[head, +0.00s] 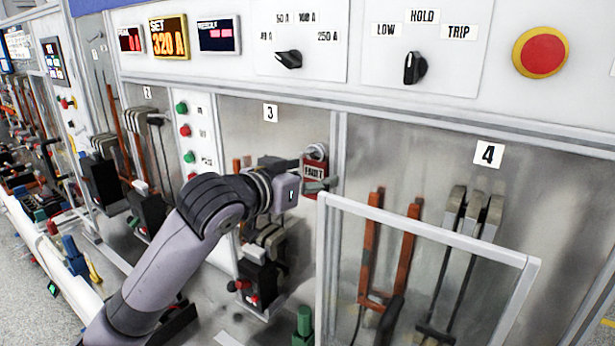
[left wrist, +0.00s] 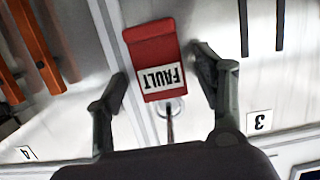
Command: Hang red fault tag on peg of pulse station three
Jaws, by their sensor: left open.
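The red fault tag (head: 313,169) is at the upper right of the bay marked 3 (head: 270,113), against the metal panel. In the left wrist view the red tag (left wrist: 155,55) shows upside down, its white FAULT label readable. A thin metal peg (left wrist: 170,122) shows at the tag's ringed end, and the tag appears to hang from it. My left gripper (head: 316,176) is at the tag. In the left wrist view its open fingers (left wrist: 158,82) stand on either side of the tag, with gaps visible. My right gripper is not in view.
A clear framed guard (head: 430,232) stands in front of bay 4 (head: 488,154), just right of my gripper. Above are a selector knob (head: 415,68) and a red button (head: 541,52).

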